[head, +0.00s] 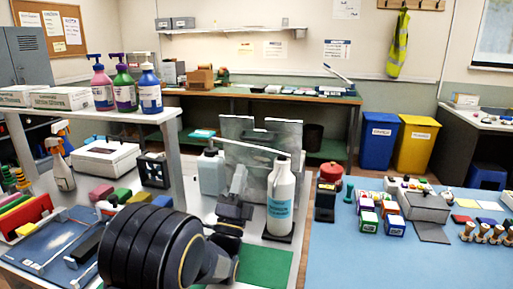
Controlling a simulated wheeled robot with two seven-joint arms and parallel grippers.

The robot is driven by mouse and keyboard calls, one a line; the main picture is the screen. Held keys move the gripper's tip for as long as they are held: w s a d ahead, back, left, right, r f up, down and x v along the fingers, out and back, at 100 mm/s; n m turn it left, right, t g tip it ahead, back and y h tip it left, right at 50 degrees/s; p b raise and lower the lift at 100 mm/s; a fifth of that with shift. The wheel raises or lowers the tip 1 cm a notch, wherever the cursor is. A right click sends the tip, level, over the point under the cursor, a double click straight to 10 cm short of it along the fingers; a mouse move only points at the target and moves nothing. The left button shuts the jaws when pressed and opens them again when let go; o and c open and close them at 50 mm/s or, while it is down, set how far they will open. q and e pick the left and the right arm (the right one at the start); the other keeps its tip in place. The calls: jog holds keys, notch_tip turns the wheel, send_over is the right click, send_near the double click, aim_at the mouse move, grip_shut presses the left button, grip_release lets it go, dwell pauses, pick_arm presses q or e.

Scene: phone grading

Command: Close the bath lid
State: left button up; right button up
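A mottled grey metal panel (262,160) with a notch in its top edge stands upright at the middle of the bench. It looks like the raised bath lid, but I cannot be sure. The bath below it is mostly hidden by my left arm and a white bottle. My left gripper (237,182) is in front of the panel's lower left part, pointing up and away. I cannot tell whether it touches the panel, and its finger gap is not clear. My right gripper is not in view.
A green mat (266,267) lies in front. A white lidded box (103,157) is at left. The blue mat (350,255) has free room.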

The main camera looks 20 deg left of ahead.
pick_arm(q)
jog(key=w+r+p, duration=0.1)
jog(key=w+r, duration=0.2)
jog(key=w, duration=1.1)
jog(key=shift+r+p, duration=0.2)
jog(key=shift+p, duration=0.1)
grip_shut()
